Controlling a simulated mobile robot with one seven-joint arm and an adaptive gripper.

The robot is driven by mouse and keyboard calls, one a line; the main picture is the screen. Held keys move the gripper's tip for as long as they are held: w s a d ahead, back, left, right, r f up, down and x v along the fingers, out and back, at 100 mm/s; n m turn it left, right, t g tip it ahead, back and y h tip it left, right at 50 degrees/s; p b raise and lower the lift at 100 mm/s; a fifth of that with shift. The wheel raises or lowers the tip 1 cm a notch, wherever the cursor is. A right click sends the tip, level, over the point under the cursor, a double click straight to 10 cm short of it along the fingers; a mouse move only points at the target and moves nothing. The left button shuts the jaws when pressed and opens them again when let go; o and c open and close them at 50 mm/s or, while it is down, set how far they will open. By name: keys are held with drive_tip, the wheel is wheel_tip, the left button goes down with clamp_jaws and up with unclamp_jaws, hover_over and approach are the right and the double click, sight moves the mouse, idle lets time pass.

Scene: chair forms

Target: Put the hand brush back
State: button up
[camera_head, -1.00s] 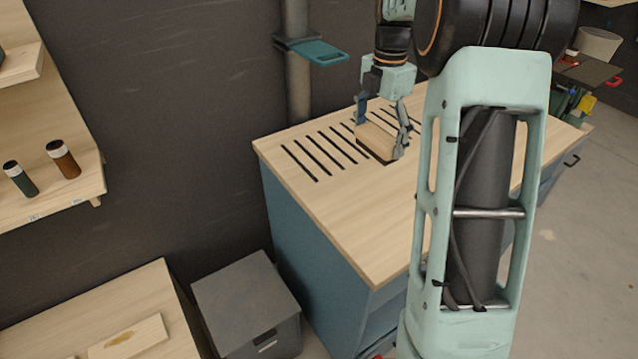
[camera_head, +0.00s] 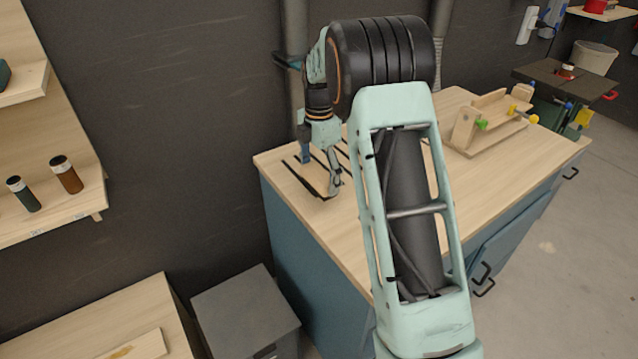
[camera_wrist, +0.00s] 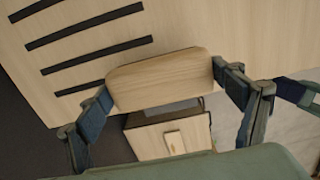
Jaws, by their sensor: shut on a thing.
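The hand brush (camera_wrist: 163,80) shows in the wrist view as a pale wooden block with rounded ends, clamped between the two fingers of my gripper (camera_wrist: 162,84). In the head view my gripper (camera_head: 320,174) is over the slotted left end of the workbench top (camera_head: 350,240). There the brush's wood blends with the bench top between the fingers, and a dark strip shows below it. I cannot tell whether the brush touches the bench. Dark slots also show beside the brush in the wrist view.
A wooden fixture (camera_head: 490,122) with green and yellow knobs stands at the bench's right. A grey lidded box (camera_head: 246,310) stands left of the bench. Two bottles (camera_head: 66,176) stand on a wall shelf (camera_head: 60,215). A pipe (camera_head: 294,60) rises behind the bench. The bench's front middle is clear.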

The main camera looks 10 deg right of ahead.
sight(318, 173)
drive_tip(key=shift+f, duration=1.55)
drive_tip(key=shift+f, duration=0.1)
drive_tip(key=o, duration=1)
drive_tip(key=shift+f, duration=0.1)
wheel_tip(318, 173, up, 12)
drive_tip(key=shift+r, duration=0.2)
drive_tip(key=shift+a, duration=0.1)
